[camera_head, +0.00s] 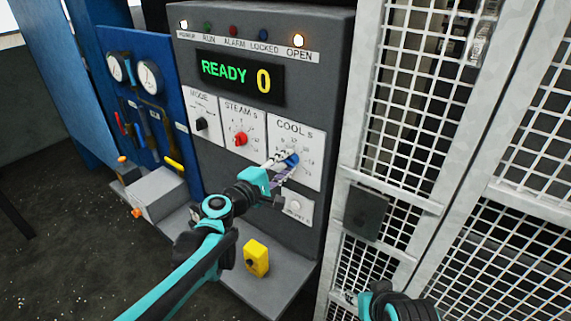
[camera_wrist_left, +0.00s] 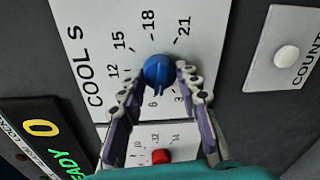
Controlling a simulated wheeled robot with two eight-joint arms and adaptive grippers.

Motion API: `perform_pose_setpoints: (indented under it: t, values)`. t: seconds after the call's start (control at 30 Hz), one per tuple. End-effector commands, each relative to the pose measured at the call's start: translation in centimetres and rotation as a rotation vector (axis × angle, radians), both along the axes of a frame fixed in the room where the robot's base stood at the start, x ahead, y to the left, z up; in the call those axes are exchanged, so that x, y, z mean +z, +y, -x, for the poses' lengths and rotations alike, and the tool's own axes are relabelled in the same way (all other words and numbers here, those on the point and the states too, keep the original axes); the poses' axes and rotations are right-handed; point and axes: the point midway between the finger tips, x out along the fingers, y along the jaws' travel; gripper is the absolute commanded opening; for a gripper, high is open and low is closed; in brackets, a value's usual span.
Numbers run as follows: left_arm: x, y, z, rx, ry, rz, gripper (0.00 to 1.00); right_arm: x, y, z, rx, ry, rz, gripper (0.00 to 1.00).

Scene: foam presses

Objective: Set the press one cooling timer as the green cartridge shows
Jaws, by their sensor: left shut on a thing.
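The press panel (camera_head: 212,125) has a white COOL S dial plate (camera_head: 307,131) with a blue knob (camera_head: 291,160). My left gripper (camera_head: 277,170) is closed around the knob. In the left wrist view, the fingers of my left gripper (camera_wrist_left: 167,92) flank the blue knob (camera_wrist_left: 157,70), below the marks 12, 15, 18 and 21. A narrow part of the knob points down between the fingers; the exact mark it meets is unclear. The display (camera_head: 238,77) reads READY and 0. No green cartridge shows. My right gripper's fingers do not show; only part of that arm is at bottom right.
A red STEAM S knob (camera_head: 240,139) and black MODE knob (camera_head: 201,124) sit left of the blue one. A COUNT button (camera_head: 294,206) is below. A yellow box (camera_head: 256,258) stands on the ledge. A mesh fence (camera_head: 410,110) borders the right.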

Motion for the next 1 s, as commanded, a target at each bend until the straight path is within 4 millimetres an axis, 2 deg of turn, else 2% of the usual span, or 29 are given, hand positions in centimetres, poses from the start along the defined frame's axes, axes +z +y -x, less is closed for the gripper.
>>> perform_pose_setpoints:
  t: [0.03, 0.07, 0.1, 0.13, 0.4, 0.53, 1.0]
  values:
    - [0.0, 0.1, 0.0, 0.002, 0.000, 0.000, 0.04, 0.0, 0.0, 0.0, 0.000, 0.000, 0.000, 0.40]
    - [0.0, 0.1, 0.0, 0.002, 0.000, 0.000, 0.40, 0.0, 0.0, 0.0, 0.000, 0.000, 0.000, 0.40]
    - [0.0, 0.0, 0.0, 0.001, 0.000, 0.000, 0.51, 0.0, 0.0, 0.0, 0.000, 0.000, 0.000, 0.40]
    - [0.0, 0.0, 0.0, 0.001, 0.000, -0.001, 0.54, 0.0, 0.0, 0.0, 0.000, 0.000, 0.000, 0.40]
    - [0.0, 0.0, 0.0, 0.000, -0.001, -0.001, 0.54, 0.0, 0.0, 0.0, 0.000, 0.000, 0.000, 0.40]
    - [0.1, 0.5, 0.7, 0.001, 0.000, -0.001, 0.54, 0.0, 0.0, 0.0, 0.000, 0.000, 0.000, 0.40]
    - [0.7, 6.0, 8.2, 0.004, 0.000, 0.000, 0.54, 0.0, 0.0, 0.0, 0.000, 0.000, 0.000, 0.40]
